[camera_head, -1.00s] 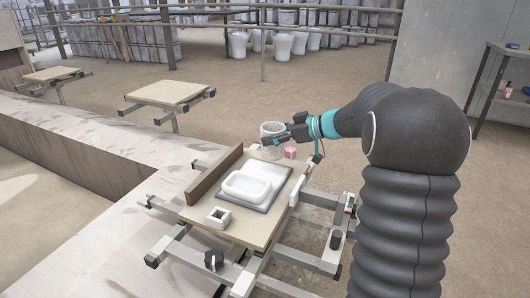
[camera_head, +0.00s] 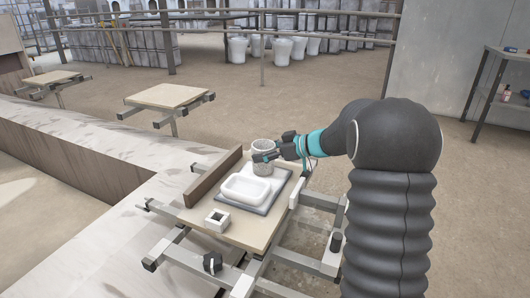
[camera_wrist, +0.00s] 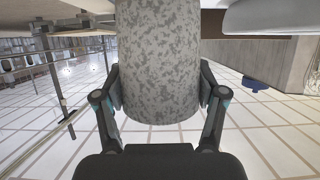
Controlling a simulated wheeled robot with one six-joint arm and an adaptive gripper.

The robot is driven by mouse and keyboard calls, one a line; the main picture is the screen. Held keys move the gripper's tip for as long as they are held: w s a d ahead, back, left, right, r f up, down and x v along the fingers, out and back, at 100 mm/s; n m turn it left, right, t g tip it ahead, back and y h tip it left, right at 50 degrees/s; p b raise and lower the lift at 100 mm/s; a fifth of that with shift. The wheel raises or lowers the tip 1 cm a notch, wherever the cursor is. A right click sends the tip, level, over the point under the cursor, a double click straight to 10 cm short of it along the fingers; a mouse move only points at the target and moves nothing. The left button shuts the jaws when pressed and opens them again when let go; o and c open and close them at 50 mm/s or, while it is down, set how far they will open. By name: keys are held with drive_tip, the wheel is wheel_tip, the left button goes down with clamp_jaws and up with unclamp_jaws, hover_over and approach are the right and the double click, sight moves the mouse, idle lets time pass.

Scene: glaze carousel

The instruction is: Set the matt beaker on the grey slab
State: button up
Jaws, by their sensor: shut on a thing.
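The matt beaker (camera_head: 262,147) is a grey, speckled cylinder. My gripper (camera_head: 266,157) is shut on it, with its fingers on both sides of the wall. In the wrist view the beaker (camera_wrist: 158,50) fills the space between the two fingers. In the head view it stands upright at the far end of the grey slab (camera_head: 280,186), behind the white dish. I cannot tell whether its base touches the slab or hangs just above it. My gripper hides part of the beaker.
A white rectangular dish (camera_head: 245,189) takes up much of the slab. A small hollow square block (camera_head: 217,219) lies on the board (camera_head: 247,237) in front. A brown upright strip (camera_head: 213,180) borders the board's left side. Another board on a stand (camera_head: 168,95) is farther back.

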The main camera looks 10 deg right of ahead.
drive_tip(key=o, duration=1.4)
drive_tip(key=shift+f, duration=0.1)
drive_tip(key=v, duration=1.2)
wheel_tip(320, 180, up, 11)
drive_tip(key=w+a+m+t+h, duration=0.1)
drive_tip(key=w+m+t+h, duration=0.15)
drive_tip(key=t+h, duration=0.4)
drive_tip(key=s+d+r+m+h, duration=0.2)
drive_tip(key=s+r+m+h, duration=0.1)
drive_tip(key=s+m+h, duration=0.3)
drive_tip(key=s+a+f+g, duration=0.3)
drive_tip(key=s+f, duration=0.2)
drive_tip(key=s, duration=0.5)
drive_tip(key=s+a+f+m+g+y, duration=0.1)
drive_tip(key=s+a+f+g, duration=0.2)
drive_tip(key=s, duration=0.7)
drive_tip(key=s+a+f+m+g+p, duration=0.1)
drive_tip(key=s+a+f+g, duration=0.2)
drive_tip(key=s+f, duration=0.5)
drive_tip(key=shift+s+a+f+y, duration=0.1)
drive_tip(key=shift+s+a+y, duration=0.1)
drive_tip(key=shift+s, duration=0.4)
drive_tip(key=shift+s+a+y, duration=0.1)
drive_tip(key=shift+s+a, duration=0.15)
drive_tip(key=shift+s, duration=0.4)
